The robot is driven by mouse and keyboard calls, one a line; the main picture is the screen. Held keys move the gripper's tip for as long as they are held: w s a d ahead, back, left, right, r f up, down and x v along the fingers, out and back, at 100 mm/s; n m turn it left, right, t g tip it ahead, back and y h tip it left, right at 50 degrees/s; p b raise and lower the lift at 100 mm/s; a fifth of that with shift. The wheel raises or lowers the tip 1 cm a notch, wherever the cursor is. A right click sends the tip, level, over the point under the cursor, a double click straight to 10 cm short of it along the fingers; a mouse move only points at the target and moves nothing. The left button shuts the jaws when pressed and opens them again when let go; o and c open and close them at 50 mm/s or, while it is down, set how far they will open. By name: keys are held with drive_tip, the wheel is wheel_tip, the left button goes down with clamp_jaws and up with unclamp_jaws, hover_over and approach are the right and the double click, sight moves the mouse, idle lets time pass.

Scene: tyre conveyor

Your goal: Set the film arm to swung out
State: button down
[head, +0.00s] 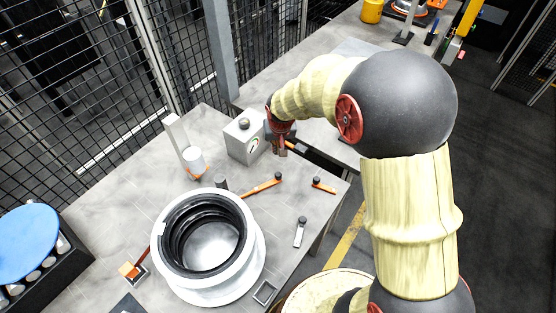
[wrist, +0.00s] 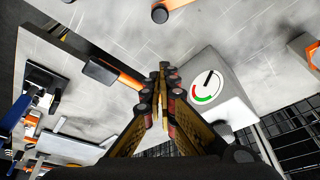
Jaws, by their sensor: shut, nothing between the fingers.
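No part is labelled as the film arm, and I cannot tell for sure which one it is. An orange lever with a black knob (head: 262,187) lies along the table beside the tyre drum. A shorter orange lever (head: 325,187) sits to its right, near the table edge. A white roll (head: 194,160) stands by a pale upright post at the back left. My gripper (head: 281,150) is shut and empty, next to the grey gauge box. In the wrist view my gripper (wrist: 162,75) has its fingertips together, between the gauge box and an orange bar with a dark end (wrist: 126,80).
The grey gauge box (head: 243,137) stands close to my gripper; its dial (wrist: 207,86) shows in the wrist view. A white drum with black tyre rings (head: 254,259) fills the front of the table. A grey lever (head: 299,235) lies at the right. Mesh fencing runs behind.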

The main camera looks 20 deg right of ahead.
drive_tip(key=b+x, duration=0.2)
drive_tip(key=x, duration=0.8)
drive_tip(key=shift+s+f+b, duration=0.1)
drive_tip(key=shift+f+b, duration=0.1)
drive_tip(key=shift+b, duration=0.2)
drive_tip(key=shift+s+a+r, duration=0.1)
drive_tip(key=shift+s, duration=0.45)
drive_tip(key=shift+s+a+r, duration=0.1)
drive_tip(key=shift+s, duration=0.45)
drive_tip(key=shift+s+a+b, duration=0.15)
drive_tip(key=shift+s+b, duration=0.25)
drive_tip(key=shift+s, duration=0.45)
drive_tip(key=shift+s+b, duration=0.1)
drive_tip(key=shift+b, duration=0.25)
